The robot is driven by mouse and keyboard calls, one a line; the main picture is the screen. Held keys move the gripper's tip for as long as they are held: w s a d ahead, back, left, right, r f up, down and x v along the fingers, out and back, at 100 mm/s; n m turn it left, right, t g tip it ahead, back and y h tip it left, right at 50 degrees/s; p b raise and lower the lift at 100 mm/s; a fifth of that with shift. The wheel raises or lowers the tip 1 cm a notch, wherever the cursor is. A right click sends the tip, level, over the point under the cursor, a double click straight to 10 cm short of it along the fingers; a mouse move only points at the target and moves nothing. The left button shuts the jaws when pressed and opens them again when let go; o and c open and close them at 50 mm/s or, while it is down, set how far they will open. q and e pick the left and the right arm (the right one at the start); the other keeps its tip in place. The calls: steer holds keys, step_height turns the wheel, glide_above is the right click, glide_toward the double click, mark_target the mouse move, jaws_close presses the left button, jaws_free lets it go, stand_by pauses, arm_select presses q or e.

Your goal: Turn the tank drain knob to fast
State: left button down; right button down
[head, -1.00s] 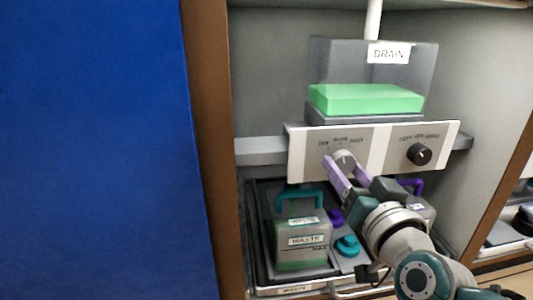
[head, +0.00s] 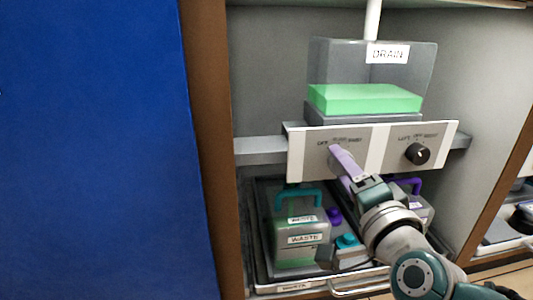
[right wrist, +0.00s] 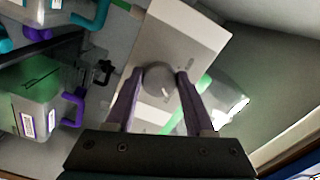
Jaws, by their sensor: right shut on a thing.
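The tank drain knob is a round grey knob (right wrist: 159,82) on the left half of a white panel (head: 305,154) under the drain tank. Its marks above read off, slow and fast, though small. My right gripper (head: 340,151) reaches it from below right and hides most of it in the head view. In the right wrist view the two purple fingers (right wrist: 153,85) stand on either side of the knob and are shut on it. The knob's pale pointer line shows in that view, slanting. My left gripper is not in view.
The drain tank (head: 330,72) holds green liquid (head: 365,99). A black knob (head: 417,154) sits on the panel's right half. Below are waste bottles (head: 297,259) with teal and purple handles. A blue wall (head: 95,150) fills the left.

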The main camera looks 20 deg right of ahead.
steer(key=shift+m, duration=1)
steer(key=shift+c, duration=1.3)
jaws_free()
steer(key=p+v, duration=0.4)
steer(key=v, duration=0.6)
steer(key=shift+w, duration=0.1)
